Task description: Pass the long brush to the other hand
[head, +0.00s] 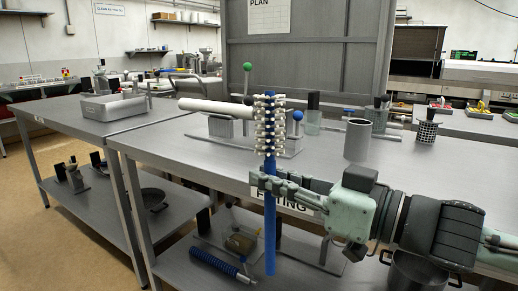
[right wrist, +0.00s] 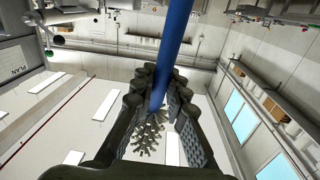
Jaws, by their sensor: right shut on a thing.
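The long brush shows in the head view as a straight blue handle (head: 270,235) with a white-bristled head (head: 269,125) on top. It stands upright in front of the table, bristles up. My right gripper (head: 268,183) comes in from the right and is shut on the blue handle just below the bristles. In the right wrist view, the blue handle (right wrist: 175,45) passes between the fingers of my right gripper (right wrist: 158,88), and the bristles show beyond. My left gripper is in neither view.
The steel table (head: 335,170) stands behind the brush. It carries a metal cylinder (head: 357,140), a dark mesh cup (head: 426,132) and a rack with a green ball (head: 247,67) on a post. A lower shelf holds a blue coil (head: 214,265).

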